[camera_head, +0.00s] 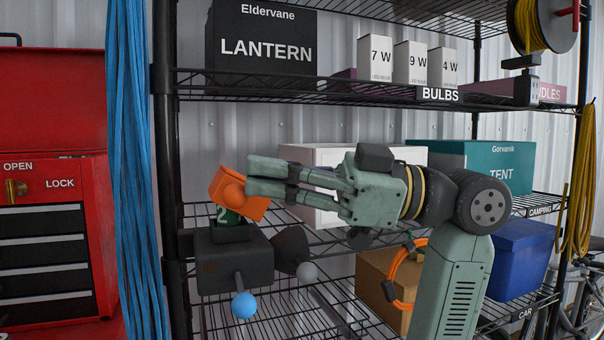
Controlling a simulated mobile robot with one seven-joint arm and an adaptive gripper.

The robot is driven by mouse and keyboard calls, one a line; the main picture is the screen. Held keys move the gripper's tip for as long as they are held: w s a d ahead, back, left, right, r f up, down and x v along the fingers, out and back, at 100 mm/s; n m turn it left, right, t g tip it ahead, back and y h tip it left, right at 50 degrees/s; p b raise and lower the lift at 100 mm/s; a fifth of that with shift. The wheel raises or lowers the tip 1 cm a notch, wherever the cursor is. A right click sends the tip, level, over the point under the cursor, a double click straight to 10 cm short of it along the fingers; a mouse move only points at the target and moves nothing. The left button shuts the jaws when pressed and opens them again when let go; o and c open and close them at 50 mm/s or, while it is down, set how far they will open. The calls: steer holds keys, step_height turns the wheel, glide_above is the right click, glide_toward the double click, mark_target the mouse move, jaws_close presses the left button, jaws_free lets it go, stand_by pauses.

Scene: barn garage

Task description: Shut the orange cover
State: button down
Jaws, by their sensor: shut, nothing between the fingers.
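The orange cover (225,186) is at the left of the wire shelf, tilted up above a dark grey box (233,262). Below it a green part marked "2" (228,216) shows on top of the box. My gripper (250,178) comes in from the right with its fingers shut and empty. The fingertips overlap the right side of the cover in the picture; I cannot tell whether they touch it. They hide part of the cover.
A blue knob (243,305) and a grey knob (307,272) stick out at the dark box. A black shelf post (168,150) and blue hanging cords (129,160) stand left. A shelf with a LANTERN box (262,45) is above. A white box (318,215) sits behind my gripper.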

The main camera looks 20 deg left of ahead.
mark_target(242, 183)
steer(key=shift+s+a+f+b, duration=0.2)
steer(key=shift+s+a+b, duration=0.2)
steer(key=shift+a, duration=0.25)
steer(key=shift+s+a+f+b, duration=0.2)
steer(key=shift+s+a+b, duration=0.2)
steer(key=shift+a, duration=0.2)
steer(key=shift+r, duration=0.1)
